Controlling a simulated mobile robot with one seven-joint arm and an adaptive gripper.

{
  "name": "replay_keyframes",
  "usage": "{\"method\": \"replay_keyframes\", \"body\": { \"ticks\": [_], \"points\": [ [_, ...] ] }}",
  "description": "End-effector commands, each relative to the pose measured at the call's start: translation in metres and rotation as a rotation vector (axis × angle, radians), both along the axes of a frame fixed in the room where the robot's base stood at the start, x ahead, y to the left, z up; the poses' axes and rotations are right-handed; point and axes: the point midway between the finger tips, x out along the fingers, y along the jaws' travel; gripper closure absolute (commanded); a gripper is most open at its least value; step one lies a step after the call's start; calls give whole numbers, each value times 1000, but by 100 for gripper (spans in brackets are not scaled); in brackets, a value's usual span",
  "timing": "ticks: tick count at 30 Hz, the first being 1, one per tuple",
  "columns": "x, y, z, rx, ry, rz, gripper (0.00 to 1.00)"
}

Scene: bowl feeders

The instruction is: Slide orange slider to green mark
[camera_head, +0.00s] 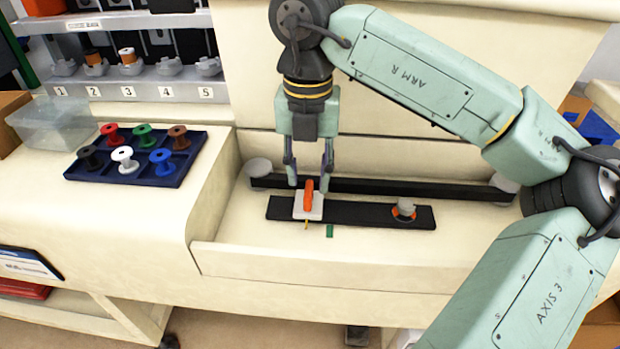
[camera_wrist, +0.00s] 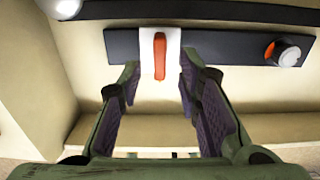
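The orange slider handle (camera_head: 309,191) stands on a white carriage (camera_head: 308,208) near the left end of a black rail (camera_head: 360,214). A small yellow pointer (camera_head: 306,226) sticks out from the carriage's front edge. The green mark (camera_head: 330,231) is on the cream surface in front of the rail, a little right of the pointer. My gripper (camera_head: 309,180) points down above and behind the handle. Its fingers are spread, with the handle between them in line. In the wrist view, the orange handle (camera_wrist: 160,57) shows between the open fingertips (camera_wrist: 161,82), with gaps both sides.
A grey knob with an orange ring (camera_head: 404,209) sits at the rail's right end. A longer black bar (camera_head: 400,188) runs behind the rail. A low cream front wall (camera_head: 330,268) borders the recess. A blue tray of spools (camera_head: 137,160) stands left.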

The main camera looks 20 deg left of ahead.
Motion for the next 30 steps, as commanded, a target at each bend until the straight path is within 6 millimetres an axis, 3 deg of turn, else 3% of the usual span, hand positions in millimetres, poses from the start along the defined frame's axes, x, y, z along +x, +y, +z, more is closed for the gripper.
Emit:
{"method": "replay_keyframes", "body": {
  "ticks": [7,17,30],
  "points": [
    [0,0,-30,0,2,2,68],
    [0,0,-36,1,0,1,68],
    [0,0,-35,1,0,1,96]
  ]
}}
